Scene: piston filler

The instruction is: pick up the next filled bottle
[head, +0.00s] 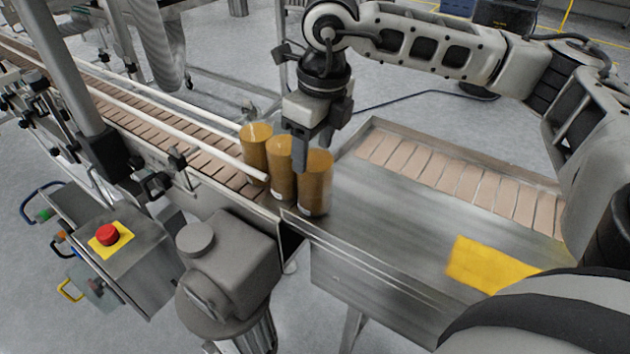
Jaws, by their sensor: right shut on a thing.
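Three amber bottles stand upright in a row at the near end of the conveyor: a left one (255,152), a middle one (279,178) and a right one (316,186). My right gripper (312,150) comes down from above and is shut on the right bottle. One dark finger shows between the middle and right bottles; the other finger is mostly hidden behind the right bottle. The right bottle stands at the edge of the steel table, close beside the middle one. My left gripper is not in view.
The slatted conveyor (130,122) with pale guide rails runs to the upper left. The steel table (400,211) is mostly clear, with a yellow patch (488,264) at its right. A second slatted belt (455,178) lies behind. A red emergency button (107,234) and a grey motor housing (235,262) stand in front.

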